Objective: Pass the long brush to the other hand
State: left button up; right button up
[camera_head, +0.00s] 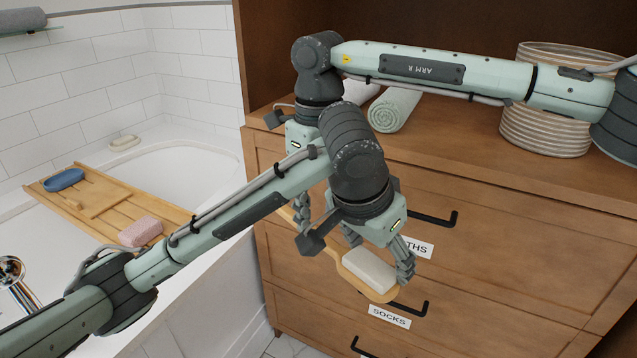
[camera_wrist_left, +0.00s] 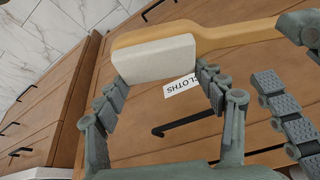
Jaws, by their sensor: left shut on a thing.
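The long brush has a wooden back and handle and a pale block of bristles (camera_head: 369,270). My left gripper (camera_head: 378,257) is shut across the brush head, with a finger at each end of the block. The left wrist view shows the block (camera_wrist_left: 155,61) between its fingers, with the wooden handle (camera_wrist_left: 235,36) running right. My right gripper (camera_head: 314,211) is behind the left one, by the far end of the handle. In the left wrist view its fingers (camera_wrist_left: 284,62) look spread near the handle.
A wooden cabinet (camera_head: 480,225) with labelled drawers and dark handles stands close behind the grippers. A rolled towel (camera_head: 394,108) and a striped basket (camera_head: 545,125) are on it. A bath tray (camera_head: 105,203) with a pink item (camera_head: 140,231) lies across the tub at left.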

jog(key=shift+f, duration=2.8)
jog(key=shift+c, duration=0.3)
jog(key=shift+s+a, duration=0.1)
jog(key=shift+a, duration=0.05)
grip_shut()
pick_arm(q)
jog(key=o, duration=1.6)
jog(key=shift+c, duration=0.2)
jog(key=shift+r, duration=0.1)
